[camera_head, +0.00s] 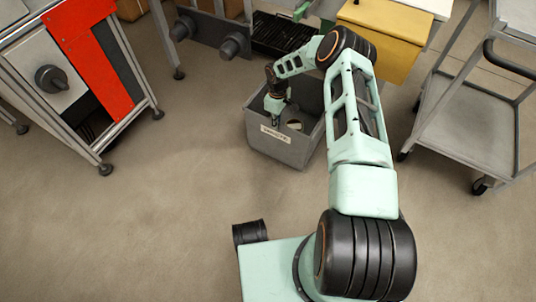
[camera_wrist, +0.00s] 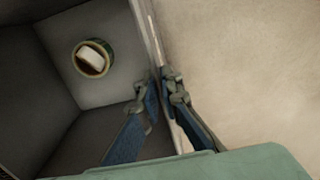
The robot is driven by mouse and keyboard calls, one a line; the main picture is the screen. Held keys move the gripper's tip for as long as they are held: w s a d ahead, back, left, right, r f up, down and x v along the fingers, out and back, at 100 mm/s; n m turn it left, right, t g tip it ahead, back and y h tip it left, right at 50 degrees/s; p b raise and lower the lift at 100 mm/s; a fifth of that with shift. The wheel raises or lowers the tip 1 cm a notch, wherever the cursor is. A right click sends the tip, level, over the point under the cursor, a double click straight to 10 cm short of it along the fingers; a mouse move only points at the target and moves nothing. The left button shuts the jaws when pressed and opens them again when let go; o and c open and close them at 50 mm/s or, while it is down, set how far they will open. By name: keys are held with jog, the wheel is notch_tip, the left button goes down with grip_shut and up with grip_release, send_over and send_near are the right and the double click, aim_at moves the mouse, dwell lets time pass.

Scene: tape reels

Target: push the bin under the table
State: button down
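The grey bin (camera_head: 292,153) stands upright on the floor, with a pale label on its near wall. A tape reel lies inside it, and the reel (camera_wrist: 94,58) shows clearly in the wrist view. My gripper (camera_head: 276,121) is at the bin's near wall. In the wrist view my gripper (camera_wrist: 160,84) has one finger inside the bin and one outside, with the wall's rim (camera_wrist: 149,28) between them. The fingertips look closed on the wall. A workbench-like table with a yellow front (camera_head: 383,35) is behind the bin, partly hidden by my arm.
A bench with a red panel (camera_head: 84,45) stands at the left. A metal cart (camera_head: 465,115) stands at the right. A black crate (camera_head: 283,33) and a grey unit with round knobs (camera_head: 232,45) are behind the bin. The floor (camera_head: 190,190) left of the bin is clear.

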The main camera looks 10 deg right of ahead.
jog(key=w+d, duration=0.6)
jog(key=w, duration=0.2)
dwell(0.7)
